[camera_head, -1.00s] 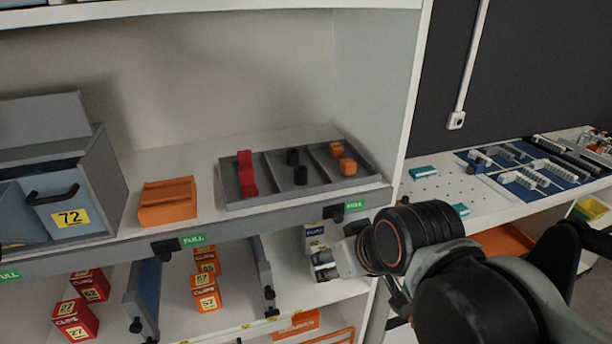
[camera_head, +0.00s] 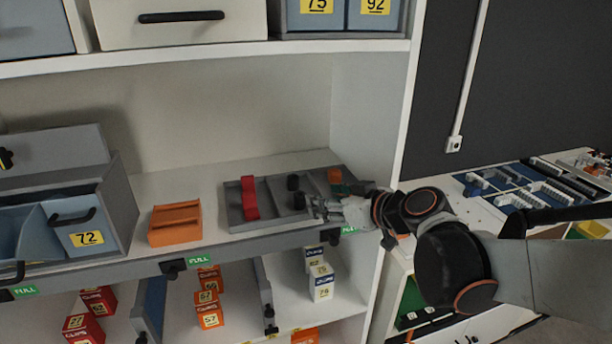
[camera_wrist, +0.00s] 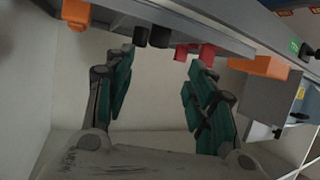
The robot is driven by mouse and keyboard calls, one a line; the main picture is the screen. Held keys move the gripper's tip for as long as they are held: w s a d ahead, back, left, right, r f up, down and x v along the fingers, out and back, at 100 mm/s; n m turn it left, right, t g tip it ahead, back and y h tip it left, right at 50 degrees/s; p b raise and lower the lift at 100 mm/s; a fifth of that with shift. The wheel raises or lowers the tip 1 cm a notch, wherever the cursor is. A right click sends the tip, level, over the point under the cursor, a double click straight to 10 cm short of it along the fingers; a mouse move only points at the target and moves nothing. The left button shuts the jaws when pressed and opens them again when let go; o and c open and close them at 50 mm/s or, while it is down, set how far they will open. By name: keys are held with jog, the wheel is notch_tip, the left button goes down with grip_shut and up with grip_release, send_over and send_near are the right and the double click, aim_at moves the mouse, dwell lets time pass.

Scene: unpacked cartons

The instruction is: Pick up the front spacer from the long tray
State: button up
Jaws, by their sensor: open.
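The long grey tray (camera_head: 272,222) stands on the shelf, split into compartments. Two short black cylinders, which look like the spacers, stand in its middle compartment: the front spacer (camera_head: 299,201) and the rear spacer (camera_head: 293,182). In the wrist view the two black spacers (camera_wrist: 160,37) show near the top, between and beyond the fingertips. My gripper (camera_head: 319,207) is open and empty, at the right front of the tray, just right of the front spacer. Its teal-padded fingers (camera_wrist: 162,62) are spread apart in the wrist view. No contact with a spacer shows.
Red pieces (camera_head: 249,197) lie in the tray's left compartment. An orange piece (camera_head: 335,175) is in the right one, partly behind my gripper. An orange box (camera_head: 175,224) stands left of the tray. The shelf's side wall (camera_head: 366,130) is close on the right; another shelf (camera_head: 200,59) is above.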

aim_at(301, 195)
jog(key=b+x, duration=0.1)
jog(key=x, duration=0.6)
jog(key=shift+w+a+f+b, duration=0.1)
jog(key=shift+f+b, duration=0.05)
jog(key=shift+b, duration=0.25)
jog(key=shift+b+x, duration=1.1)
jog(key=shift+x, duration=1.5)
jog(key=c, duration=0.9)
